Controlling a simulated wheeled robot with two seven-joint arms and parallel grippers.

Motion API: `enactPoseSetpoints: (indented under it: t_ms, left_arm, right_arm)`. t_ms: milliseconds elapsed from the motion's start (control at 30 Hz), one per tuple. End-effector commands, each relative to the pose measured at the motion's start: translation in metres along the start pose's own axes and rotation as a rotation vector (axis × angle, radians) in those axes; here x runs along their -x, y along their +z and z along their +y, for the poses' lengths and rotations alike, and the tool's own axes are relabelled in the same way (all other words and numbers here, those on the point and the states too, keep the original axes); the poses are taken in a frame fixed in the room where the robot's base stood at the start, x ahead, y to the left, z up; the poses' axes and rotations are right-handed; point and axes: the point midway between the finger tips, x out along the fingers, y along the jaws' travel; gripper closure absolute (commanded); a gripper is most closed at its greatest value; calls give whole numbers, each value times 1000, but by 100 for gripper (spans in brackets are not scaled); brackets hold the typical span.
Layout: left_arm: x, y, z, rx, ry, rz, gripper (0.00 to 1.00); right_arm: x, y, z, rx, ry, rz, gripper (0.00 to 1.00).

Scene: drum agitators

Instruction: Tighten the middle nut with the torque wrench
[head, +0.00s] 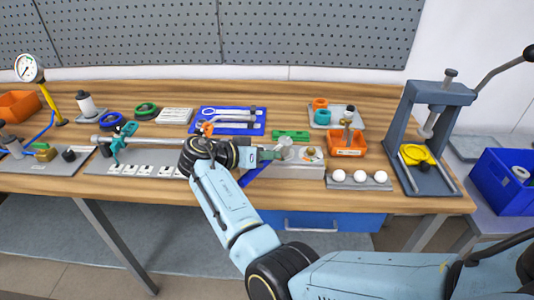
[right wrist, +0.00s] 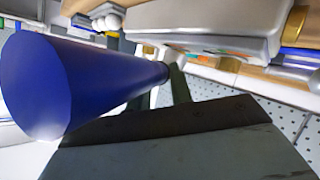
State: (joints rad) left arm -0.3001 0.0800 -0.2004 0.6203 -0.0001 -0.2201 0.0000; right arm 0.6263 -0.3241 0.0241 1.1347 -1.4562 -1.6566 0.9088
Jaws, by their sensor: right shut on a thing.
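My right gripper (head: 268,155) reaches over the bench from the front and is shut on a blue-handled tool, which I take to be the torque wrench. The blue handle (right wrist: 85,80) fills the left of the right wrist view, and a bit of blue (head: 268,172) shows below the gripper in the head view. The tool's head cannot be made out. A grey metal block (head: 305,171) lies right beside the gripper, with silver and brass-coloured fittings (head: 310,152) on top. Which fitting is the middle nut cannot be told; the gripper partly hides the block. My left gripper is not in view.
An orange bin (head: 346,150) and a holder with white balls (head: 360,180) stand right of the block. A grey press (head: 425,140) stands farther right. A blue tray of wrenches (head: 228,127) lies behind my arm. A teal clamp (head: 120,145) is at left.

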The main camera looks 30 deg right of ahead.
Motion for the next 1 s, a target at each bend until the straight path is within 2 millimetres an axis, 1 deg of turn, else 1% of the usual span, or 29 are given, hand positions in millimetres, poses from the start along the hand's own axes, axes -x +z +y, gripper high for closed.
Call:
enactPoseSetpoints:
  t_ms: [33, 167, 867, 933, 1000]
  left_arm:
    - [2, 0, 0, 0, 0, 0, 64]
    - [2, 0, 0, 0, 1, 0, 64]
    - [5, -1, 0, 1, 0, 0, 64]
    - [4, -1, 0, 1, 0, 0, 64]
    - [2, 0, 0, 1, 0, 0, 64]
  right_arm:
    - [2, 4, 3, 43, 38, -13, 100]
    - [2, 4, 4, 108, 72, -9, 100]
    - [5, -4, 7, 104, 75, -3, 100]
    - [5, -5, 6, 126, 88, 2, 100]
    - [5, -5, 6, 186, 122, 11, 100]
